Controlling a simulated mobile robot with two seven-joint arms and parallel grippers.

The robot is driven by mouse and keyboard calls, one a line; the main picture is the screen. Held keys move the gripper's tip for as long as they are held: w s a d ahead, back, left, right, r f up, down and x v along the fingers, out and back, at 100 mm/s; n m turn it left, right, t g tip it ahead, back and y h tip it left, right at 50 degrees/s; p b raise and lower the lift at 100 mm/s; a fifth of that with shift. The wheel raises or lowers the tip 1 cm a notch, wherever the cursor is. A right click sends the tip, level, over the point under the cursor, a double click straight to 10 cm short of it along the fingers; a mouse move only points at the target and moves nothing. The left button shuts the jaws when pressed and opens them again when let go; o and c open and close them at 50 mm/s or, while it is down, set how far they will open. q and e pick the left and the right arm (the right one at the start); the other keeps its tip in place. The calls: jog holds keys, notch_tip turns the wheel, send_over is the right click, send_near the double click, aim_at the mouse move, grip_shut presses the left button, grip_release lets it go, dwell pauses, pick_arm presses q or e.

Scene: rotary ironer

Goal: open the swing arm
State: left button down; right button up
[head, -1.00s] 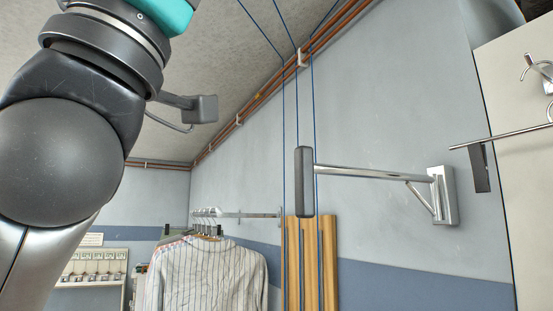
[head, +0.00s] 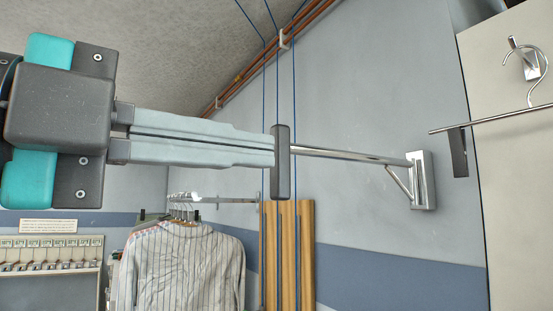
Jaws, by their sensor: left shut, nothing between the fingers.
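The swing arm is a chrome bar (head: 350,155) that reaches out to the left from a wall bracket (head: 423,180). A dark upright grip (head: 283,176) is at its free end. My left gripper (head: 272,150) comes in from the left with its two long grey fingers shut together and empty. The fingertips meet the left edge of the grip's upper half in the picture. I cannot tell whether they touch it. My right gripper is out of view.
Striped shirts (head: 185,265) hang from a wall rail (head: 228,200) below my left gripper. Wooden boards (head: 305,255) stand below the grip. A pale cabinet side (head: 520,200) with a clothes hanger (head: 500,118) is at the right. Blue cords (head: 278,90) hang behind the grip.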

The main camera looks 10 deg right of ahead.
aim_at(274, 174)
pick_arm(q)
jog(key=w+d+t+p, duration=0.1)
jog(key=w+d, duration=0.1)
jog(key=w, duration=0.1)
jog(key=w+d+n+y+p, duration=0.1)
jog(key=w+p, duration=0.1)
jog(key=w, duration=0.2)
jog(key=w+d+n+t+p, duration=0.1)
jog(key=w+d+p, duration=0.1)
jog(key=w, duration=0.1)
jog(key=shift+w+d+f+t+y, duration=0.1)
jog(key=shift+w+d+t+y, duration=0.2)
jog(key=shift+w+d+y, duration=0.1)
jog(key=shift+w+a, duration=0.25)
jog(key=shift+w, duration=0.05)
jog(key=shift+f, duration=0.1)
jog(key=shift+d, duration=0.1)
jog(key=shift+w, duration=0.1)
